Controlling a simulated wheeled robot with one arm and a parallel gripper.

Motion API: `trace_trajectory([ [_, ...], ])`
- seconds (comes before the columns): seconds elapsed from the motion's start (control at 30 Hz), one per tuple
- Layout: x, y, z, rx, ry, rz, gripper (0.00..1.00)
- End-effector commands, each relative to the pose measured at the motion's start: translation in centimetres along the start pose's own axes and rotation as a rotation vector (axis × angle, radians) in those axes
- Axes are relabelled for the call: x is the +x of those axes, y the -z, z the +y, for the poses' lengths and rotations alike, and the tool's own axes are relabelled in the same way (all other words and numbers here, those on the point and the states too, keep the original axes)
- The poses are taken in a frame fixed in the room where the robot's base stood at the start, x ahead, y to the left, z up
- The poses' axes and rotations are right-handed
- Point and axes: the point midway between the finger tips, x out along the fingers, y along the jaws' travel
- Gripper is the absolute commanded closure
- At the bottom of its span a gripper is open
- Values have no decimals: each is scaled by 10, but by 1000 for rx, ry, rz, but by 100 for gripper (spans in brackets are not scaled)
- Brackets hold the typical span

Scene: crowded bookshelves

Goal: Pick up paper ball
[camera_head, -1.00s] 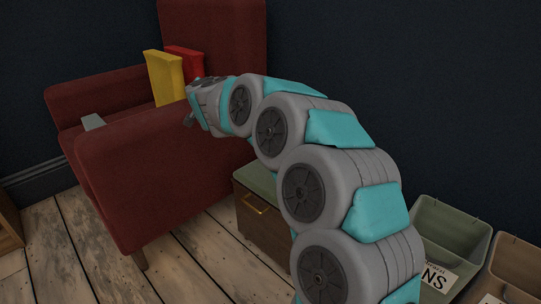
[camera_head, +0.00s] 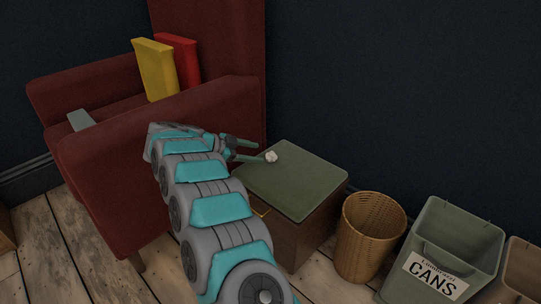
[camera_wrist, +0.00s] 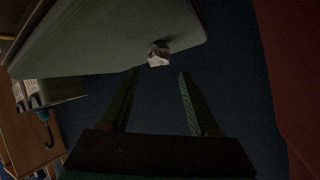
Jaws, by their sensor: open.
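The paper ball (camera_head: 271,157) is small, white and crumpled. It sits on the green top of a wooden box (camera_head: 300,180), near its back left edge. My gripper (camera_head: 252,150) is beside it, reaching in from the left past the armchair's arm. In the wrist view my gripper (camera_wrist: 157,72) has its two fingers apart with nothing between them.
A red armchair (camera_head: 165,125) holding a yellow book (camera_head: 154,70) and a red book (camera_head: 183,60) stands at left. A wicker basket (camera_head: 368,235) and a green bin labelled CANS (camera_head: 452,245) stand right of the box. A dark wall (camera_head: 400,90) is behind.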

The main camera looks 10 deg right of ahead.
Motion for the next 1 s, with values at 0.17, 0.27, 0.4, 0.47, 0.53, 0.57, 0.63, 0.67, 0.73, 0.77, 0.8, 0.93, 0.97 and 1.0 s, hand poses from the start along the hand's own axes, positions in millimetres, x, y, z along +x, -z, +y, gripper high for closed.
trace_trajectory([
  [0.17,15,-1,0,0,3,0,38],
  [0.27,24,-3,2,1,1,-1,38],
  [0.4,44,-6,4,1,1,0,38],
  [0.47,53,-6,3,1,2,-1,38],
  [0.53,60,-5,2,0,4,-2,38],
  [0.57,62,-5,3,0,4,-2,38],
  [0.63,64,-5,2,0,4,-2,38],
  [0.67,64,-4,2,0,4,-2,38],
  [0.73,63,-4,2,0,4,-2,38],
  [0.77,63,-4,2,0,5,-2,38],
  [0.8,63,-4,2,0,5,-2,40],
  [0.93,63,-4,2,1,4,-1,55],
  [0.97,63,-4,2,1,4,-1,58],
  [1.0,63,-4,2,1,4,-1,63],
])
